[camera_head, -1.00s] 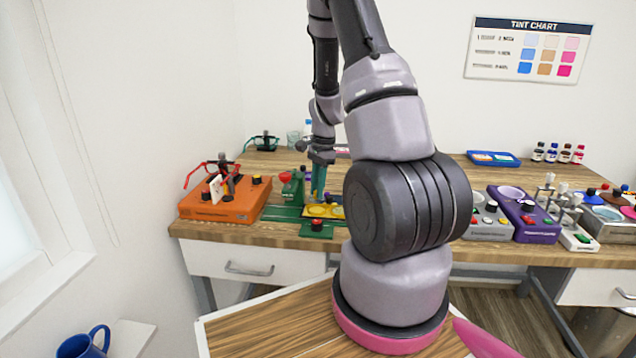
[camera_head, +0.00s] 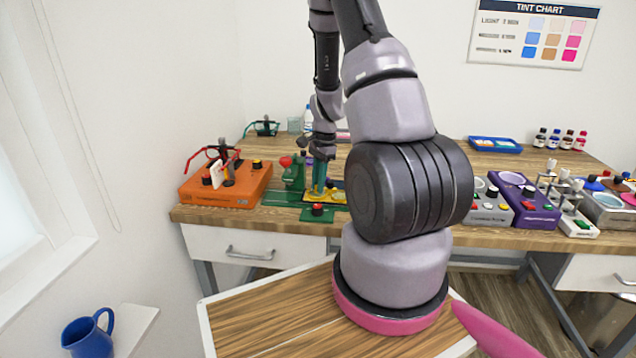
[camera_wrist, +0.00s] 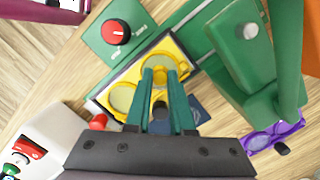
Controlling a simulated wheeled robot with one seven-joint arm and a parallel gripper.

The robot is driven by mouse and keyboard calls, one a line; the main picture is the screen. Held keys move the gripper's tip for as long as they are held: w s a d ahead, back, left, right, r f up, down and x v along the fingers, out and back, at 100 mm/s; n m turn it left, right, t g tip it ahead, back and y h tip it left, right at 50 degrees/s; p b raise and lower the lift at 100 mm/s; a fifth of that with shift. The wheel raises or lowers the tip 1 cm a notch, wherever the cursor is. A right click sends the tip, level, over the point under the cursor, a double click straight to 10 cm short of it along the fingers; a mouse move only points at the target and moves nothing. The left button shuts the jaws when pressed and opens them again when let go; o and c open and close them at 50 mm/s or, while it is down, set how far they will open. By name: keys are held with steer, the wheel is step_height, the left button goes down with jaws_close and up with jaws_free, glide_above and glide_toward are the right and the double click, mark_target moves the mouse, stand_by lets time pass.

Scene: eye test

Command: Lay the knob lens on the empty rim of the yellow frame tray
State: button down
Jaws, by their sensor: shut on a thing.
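The yellow frame tray (camera_head: 340,204) lies at the green station on the bench. In the wrist view the tray (camera_wrist: 184,46) shows two round rims. My gripper (camera_head: 318,190) points down over the tray. In the wrist view its teal fingers (camera_wrist: 165,72) are shut on the small dark knob of the knob lens (camera_wrist: 160,77). The lens is at the upper right rim (camera_wrist: 172,55), and the fingers partly hide it. I cannot tell whether it touches the rim. The lower left rim (camera_wrist: 121,97) looks filled with an olive tint.
A green block with a red knob (camera_wrist: 116,32) sits beside the tray. A tall green stand (camera_wrist: 240,55) and purple glasses (camera_wrist: 268,136) are close on the other side. An orange station (camera_head: 225,190) stands left; grey and purple devices (camera_head: 535,218) stand right.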

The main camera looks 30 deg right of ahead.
steer(key=shift+f, duration=0.25)
stand_by(0.3)
steer(key=shift+c, duration=1.9)
jaws_free()
steer(key=shift+r, duration=3)
